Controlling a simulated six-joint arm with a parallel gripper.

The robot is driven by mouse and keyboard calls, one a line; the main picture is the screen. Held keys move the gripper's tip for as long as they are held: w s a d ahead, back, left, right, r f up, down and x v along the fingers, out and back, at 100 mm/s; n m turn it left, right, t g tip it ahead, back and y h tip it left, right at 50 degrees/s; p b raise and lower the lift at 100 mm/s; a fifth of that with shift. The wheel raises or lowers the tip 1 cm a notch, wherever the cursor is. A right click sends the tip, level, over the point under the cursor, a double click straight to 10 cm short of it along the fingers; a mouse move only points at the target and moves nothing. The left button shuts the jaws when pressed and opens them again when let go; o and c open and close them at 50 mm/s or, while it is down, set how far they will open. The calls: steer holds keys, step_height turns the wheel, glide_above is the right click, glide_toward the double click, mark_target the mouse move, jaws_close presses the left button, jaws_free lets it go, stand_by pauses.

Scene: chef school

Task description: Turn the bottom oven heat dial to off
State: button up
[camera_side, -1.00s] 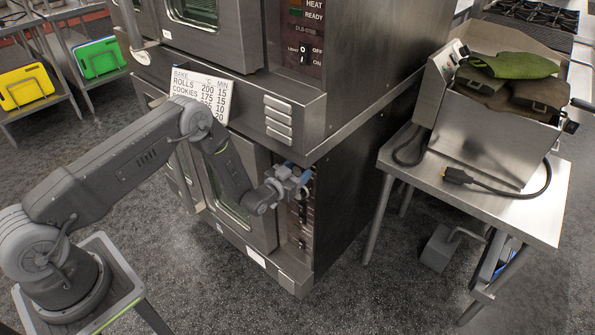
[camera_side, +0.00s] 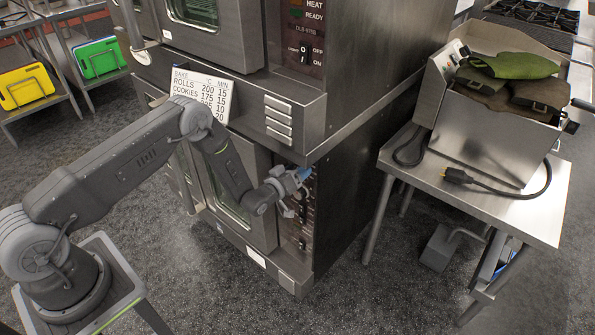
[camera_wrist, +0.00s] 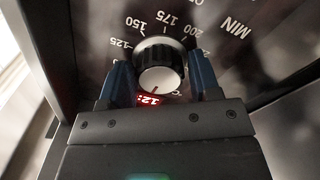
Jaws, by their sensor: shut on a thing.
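The heat dial (camera_wrist: 160,68) of the bottom oven (camera_side: 338,205) is a round black knob with a silver face, ringed by the white numbers 125, 150, 175 and 200. My gripper (camera_wrist: 161,76) has its two blue fingers on either side of the dial and is shut on it. In the side view my gripper (camera_side: 303,175) is at the top of the bottom oven's control panel (camera_side: 303,222) and hides the dial. No "off" mark on the dial can be made out.
A red digital display (camera_wrist: 148,100) is right beside the dial, partly hidden. A steel table (camera_side: 535,215) with a fryer-like box (camera_side: 490,140) stands to the right, with floor between.

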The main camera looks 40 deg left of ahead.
stand_by(0.5)
steer(key=o, duration=0.7)
steer(key=s, duration=1.4)
steer(key=s+d+r+m+g, duration=0.1)
steer(key=d+r+m+g, duration=0.2)
steer(key=r, duration=0.7)
steer(key=s+d+r+g, duration=0.1)
steer(key=d+r+g, duration=0.25)
steer(key=r, duration=0.65)
steer(key=s+r+m+g, duration=0.1)
steer(key=s+r+g, duration=0.1)
steer(key=s+r, duration=0.2)
steer(key=s+a+r+m+g, duration=0.1)
steer(key=s+r, duration=0.4)
steer(key=s, duration=0.6)
steer(key=s+a+r+m+g, duration=0.1)
steer(key=s+r+g, duration=0.2)
steer(key=s, duration=0.5)
steer(key=shift+s+r+m, duration=0.15)
steer(key=shift+r+m, duration=0.15)
steer(key=shift+r, duration=0.6)
